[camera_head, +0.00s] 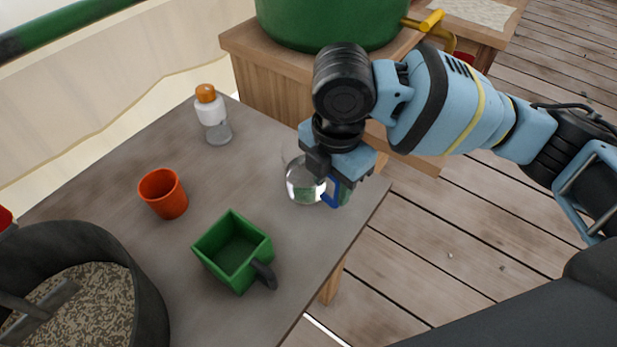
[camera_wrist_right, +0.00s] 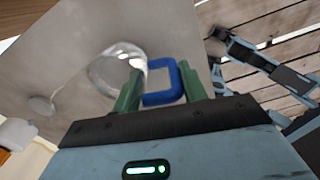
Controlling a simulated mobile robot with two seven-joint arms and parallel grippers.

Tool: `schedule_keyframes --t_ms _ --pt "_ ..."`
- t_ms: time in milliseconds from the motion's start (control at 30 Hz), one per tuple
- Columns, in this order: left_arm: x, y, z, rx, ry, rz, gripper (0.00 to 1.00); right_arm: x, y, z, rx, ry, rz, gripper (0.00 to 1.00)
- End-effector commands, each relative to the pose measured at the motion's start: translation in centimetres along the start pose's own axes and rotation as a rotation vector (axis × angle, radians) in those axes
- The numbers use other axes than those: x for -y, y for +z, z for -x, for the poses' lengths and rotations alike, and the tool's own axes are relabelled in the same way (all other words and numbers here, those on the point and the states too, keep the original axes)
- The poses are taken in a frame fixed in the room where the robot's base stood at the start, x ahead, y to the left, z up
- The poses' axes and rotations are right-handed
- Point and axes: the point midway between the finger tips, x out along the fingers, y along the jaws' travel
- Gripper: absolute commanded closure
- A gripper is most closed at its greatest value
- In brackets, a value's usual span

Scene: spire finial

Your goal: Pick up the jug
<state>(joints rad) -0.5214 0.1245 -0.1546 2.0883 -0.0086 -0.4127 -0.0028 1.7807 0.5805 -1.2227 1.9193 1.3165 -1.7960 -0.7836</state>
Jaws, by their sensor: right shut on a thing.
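The jug (camera_head: 303,186) is clear and rounded, with a blue handle (camera_head: 332,190). It is on the grey table, near the edge on the right. My right gripper (camera_head: 338,172) is shut on the jug's handle and covers part of the jug in the head view. In the right wrist view, the green fingers (camera_wrist_right: 163,90) stand on either side of the blue handle, and the clear jug body (camera_wrist_right: 112,68) lies just beyond. My left gripper is not in the head view. Light-blue arm parts of mine show at the wrist view's right, too small to make out fingers.
On the table (camera_head: 225,175) stand a green square mug (camera_head: 232,248), an orange cup (camera_head: 163,193) and a white bottle with an orange cap (camera_head: 211,112). A dark pot (camera_head: 135,285) is at lower left. A green pot (camera_head: 325,22) stands on a wooden stand behind.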

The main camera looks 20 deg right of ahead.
Motion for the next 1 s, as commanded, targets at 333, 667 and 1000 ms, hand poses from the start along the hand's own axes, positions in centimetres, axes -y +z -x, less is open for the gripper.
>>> schedule_keyframes --t_ms 333,667,1000 --pt "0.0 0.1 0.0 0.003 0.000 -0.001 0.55 0.0 0.0 0.3 0.001 0.000 -0.001 0.97" --pt "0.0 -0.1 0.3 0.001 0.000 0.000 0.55 -0.1 0.0 2.4 0.000 0.003 -0.001 0.97" --pt "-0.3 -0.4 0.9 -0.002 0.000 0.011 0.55 -0.1 0.0 5.6 0.000 0.003 -0.001 0.97"
